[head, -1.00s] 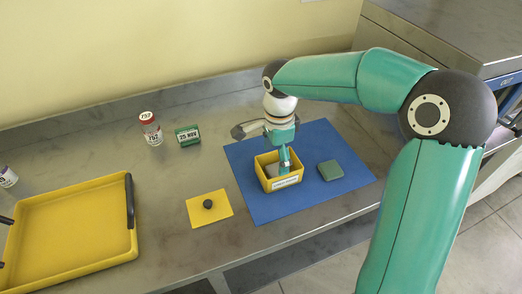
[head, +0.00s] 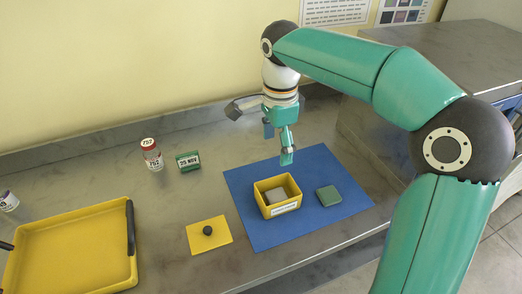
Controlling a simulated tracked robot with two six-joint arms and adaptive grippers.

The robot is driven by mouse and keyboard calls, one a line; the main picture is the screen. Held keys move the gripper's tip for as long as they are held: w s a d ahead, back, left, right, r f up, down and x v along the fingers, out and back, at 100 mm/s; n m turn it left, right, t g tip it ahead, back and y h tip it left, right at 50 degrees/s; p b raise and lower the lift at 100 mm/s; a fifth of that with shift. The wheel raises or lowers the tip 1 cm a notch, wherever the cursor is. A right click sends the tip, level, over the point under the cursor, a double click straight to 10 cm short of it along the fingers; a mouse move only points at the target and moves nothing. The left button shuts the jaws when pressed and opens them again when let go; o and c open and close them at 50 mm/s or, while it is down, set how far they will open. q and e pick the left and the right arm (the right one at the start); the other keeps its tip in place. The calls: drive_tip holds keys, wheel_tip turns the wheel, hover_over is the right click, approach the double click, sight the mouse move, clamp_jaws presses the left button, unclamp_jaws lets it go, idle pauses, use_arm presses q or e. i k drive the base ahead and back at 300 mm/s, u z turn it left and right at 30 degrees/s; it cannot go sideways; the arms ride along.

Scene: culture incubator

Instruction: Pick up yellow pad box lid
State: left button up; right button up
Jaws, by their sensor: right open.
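The yellow pad box lid (head: 219,240) is a flat yellow square with a round black knob. It lies on the steel bench just left of the blue mat. The yellow pad box (head: 290,206) stands open on the mat with a grey pad (head: 277,196) inside and a white label on its front. My right gripper (head: 277,156) is open and empty, pointing down above and behind the box, clear of the lid. My left gripper is not in view.
A green block (head: 328,196) lies on the blue mat (head: 262,237) right of the box. A yellow tray (head: 70,240) with dark handles is at left. A red-capped bottle (head: 152,156), a green date block (head: 188,162) and another vial (head: 8,201) stand behind.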

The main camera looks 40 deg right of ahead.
sight(204, 236)
drive_tip(key=k, duration=1)
